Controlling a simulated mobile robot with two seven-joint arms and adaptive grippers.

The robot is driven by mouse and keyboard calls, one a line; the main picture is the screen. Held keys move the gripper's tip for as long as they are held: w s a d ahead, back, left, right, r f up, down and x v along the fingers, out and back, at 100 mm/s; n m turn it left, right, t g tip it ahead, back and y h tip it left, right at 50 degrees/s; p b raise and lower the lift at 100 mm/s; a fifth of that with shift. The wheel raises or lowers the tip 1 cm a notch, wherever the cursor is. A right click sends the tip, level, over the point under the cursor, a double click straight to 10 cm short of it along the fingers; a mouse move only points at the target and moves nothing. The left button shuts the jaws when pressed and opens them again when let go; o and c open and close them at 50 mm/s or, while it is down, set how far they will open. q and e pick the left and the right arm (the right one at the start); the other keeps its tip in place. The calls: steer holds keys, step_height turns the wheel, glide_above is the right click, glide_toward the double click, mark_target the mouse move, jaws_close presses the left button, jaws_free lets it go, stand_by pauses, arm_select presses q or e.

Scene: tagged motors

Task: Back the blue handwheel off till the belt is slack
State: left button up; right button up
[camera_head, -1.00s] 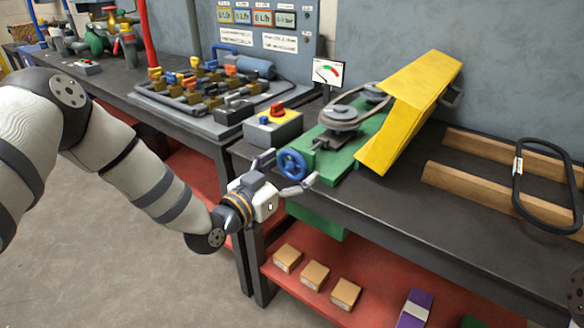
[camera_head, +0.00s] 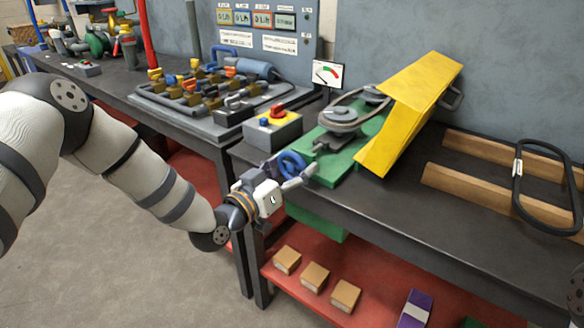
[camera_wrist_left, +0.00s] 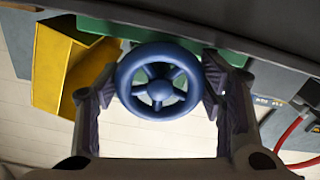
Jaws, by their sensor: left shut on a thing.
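The blue handwheel (camera_head: 291,163) sits at the front end of the green motor base (camera_head: 338,165) near the bench edge. My left gripper (camera_head: 285,174) is shut on its rim. In the left wrist view the handwheel (camera_wrist_left: 158,83) fills the space between the two fingers (camera_wrist_left: 158,100), one at each side, with its spokes and hub facing the camera. The belt (camera_head: 347,101) loops around two grey pulleys behind it, partly hidden by the raised yellow guard (camera_head: 412,105). I cannot tell its tension by eye. My right gripper is out of view.
A dial gauge (camera_head: 327,73) stands behind the belt. A grey box with a red switch (camera_head: 272,128) is left of the handwheel. A black loop belt (camera_head: 520,190) rests on wooden rails at the right. Small boxes (camera_head: 314,276) lie on the red shelf below.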

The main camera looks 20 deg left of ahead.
arm_select(q)
steer(key=o, duration=1.2)
steer(key=shift+c, duration=0.2)
steer(key=v, duration=1.2)
